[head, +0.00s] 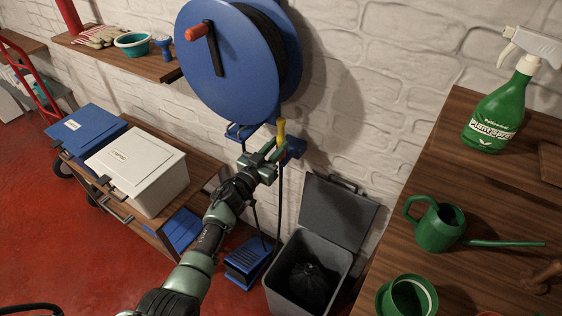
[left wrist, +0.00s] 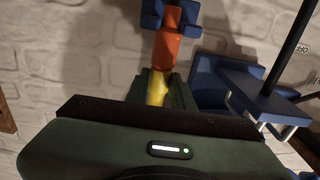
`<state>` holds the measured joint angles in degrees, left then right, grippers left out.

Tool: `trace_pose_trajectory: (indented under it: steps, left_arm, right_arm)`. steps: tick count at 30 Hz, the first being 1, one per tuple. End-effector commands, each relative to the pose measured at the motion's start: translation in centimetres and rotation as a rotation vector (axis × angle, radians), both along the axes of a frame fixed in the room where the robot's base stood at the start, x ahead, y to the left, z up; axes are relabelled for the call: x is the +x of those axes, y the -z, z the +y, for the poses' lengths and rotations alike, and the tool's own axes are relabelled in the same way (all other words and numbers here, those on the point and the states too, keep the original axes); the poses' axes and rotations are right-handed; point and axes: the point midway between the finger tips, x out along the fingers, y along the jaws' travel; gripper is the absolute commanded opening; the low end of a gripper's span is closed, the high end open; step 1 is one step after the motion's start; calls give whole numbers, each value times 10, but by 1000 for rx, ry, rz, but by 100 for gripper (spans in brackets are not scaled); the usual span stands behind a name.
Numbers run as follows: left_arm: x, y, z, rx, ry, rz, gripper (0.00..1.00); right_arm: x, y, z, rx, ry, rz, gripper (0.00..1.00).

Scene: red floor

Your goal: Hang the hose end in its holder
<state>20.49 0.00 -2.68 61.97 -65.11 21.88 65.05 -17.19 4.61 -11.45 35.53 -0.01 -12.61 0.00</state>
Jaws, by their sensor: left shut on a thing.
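The hose end has a yellow part and an orange part (left wrist: 166,50) in the left wrist view. Its yellow part (head: 281,129) stands up beside the wall in the head view. My left gripper (head: 272,154) is shut on the yellow part, and its fingers (left wrist: 158,90) close around it. My right gripper is not in view.
The blue hose reel (head: 215,70) with a red-handled crank is above left. A grey open bin (head: 301,268) stands below. A bench with a white box (head: 135,167) is left. A wooden table (head: 480,195) with a watering can (head: 438,229) and green spray bottle (head: 497,112) is right.

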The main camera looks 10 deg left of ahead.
Motion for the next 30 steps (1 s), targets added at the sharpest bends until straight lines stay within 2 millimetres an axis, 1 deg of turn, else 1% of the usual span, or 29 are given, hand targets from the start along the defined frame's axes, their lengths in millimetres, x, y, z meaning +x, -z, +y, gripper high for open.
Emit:
trace_pose_trajectory:
  steps: [6, 7, 9, 26, 30]
  left_arm:
    - [0, -1, 0, -1, 0, -2, 0]
    - [0, -1, 0, -1, 0, -2, 32]
    - [0, -1, 0, -1, 0, -2, 49]
    - [0, 0, 0, 0, 0, 0, 49]
    - [-2, -1, 1, 0, 0, 0, 49]
  right_arm:
    - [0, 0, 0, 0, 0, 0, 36]
    - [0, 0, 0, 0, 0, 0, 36]
    - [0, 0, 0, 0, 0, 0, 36]
    - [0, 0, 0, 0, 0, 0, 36]
    - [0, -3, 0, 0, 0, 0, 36]
